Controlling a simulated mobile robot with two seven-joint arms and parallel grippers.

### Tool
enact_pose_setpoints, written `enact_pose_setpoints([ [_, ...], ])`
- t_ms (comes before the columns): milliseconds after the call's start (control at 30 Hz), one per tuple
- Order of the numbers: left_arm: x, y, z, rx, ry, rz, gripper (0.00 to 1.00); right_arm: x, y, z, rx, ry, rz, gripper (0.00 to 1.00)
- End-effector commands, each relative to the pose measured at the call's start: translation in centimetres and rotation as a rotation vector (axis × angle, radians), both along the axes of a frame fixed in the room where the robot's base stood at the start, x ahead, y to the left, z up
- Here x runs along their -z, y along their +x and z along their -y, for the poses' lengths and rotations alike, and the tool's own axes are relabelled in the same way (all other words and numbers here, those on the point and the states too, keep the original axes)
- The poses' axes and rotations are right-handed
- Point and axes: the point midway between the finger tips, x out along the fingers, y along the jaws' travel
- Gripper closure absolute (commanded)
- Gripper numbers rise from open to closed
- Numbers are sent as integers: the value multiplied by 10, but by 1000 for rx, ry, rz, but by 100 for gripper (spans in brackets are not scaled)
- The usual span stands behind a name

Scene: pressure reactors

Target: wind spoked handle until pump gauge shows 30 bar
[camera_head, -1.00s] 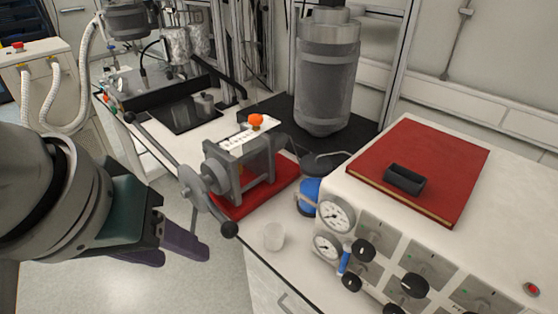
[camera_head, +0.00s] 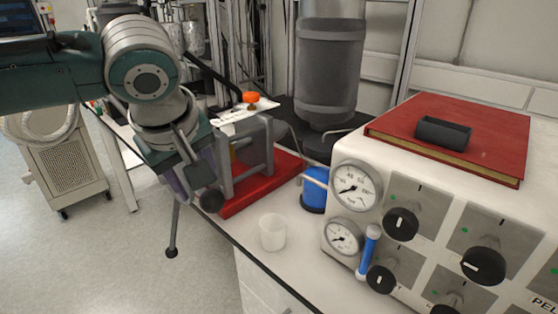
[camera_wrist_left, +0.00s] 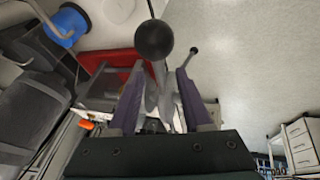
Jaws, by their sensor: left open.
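The spoked handle shows as a dark ball knob (camera_head: 210,200) and a spoke hanging down to another knob (camera_head: 171,252), at the front of the hand pump (camera_head: 262,145) on its red base. My left gripper (camera_head: 188,188) is at the handle and hides its hub. In the left wrist view its two purple fingers (camera_wrist_left: 158,88) stand open on either side of a spoke with a ball knob (camera_wrist_left: 154,40). Two round gauges, an upper (camera_head: 355,188) and a lower (camera_head: 343,237), sit on the white panel; their readings are too small to be sure of. My right gripper is not in view.
A white cup (camera_head: 272,232) and a blue object (camera_head: 314,190) stand on the bench beside the pump. A red book (camera_head: 400,130) with a black tray (camera_head: 443,132) lies on the panel housing. Floor (camera_head: 110,265) left of the bench is clear.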

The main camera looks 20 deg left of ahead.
Motion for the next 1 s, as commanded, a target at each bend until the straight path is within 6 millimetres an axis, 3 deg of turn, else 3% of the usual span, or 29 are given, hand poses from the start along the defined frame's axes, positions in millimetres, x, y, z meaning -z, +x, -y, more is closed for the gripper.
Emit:
enact_pose_setpoints([
  [200, 28, 12, -6, 1, 1, -1, 50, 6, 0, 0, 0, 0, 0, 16],
  [600, 34, 16, -7, 3, 0, 1, 50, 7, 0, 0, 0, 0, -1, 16],
  [1000, 34, 15, -7, 3, 1, 0, 94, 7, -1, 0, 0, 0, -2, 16],
])
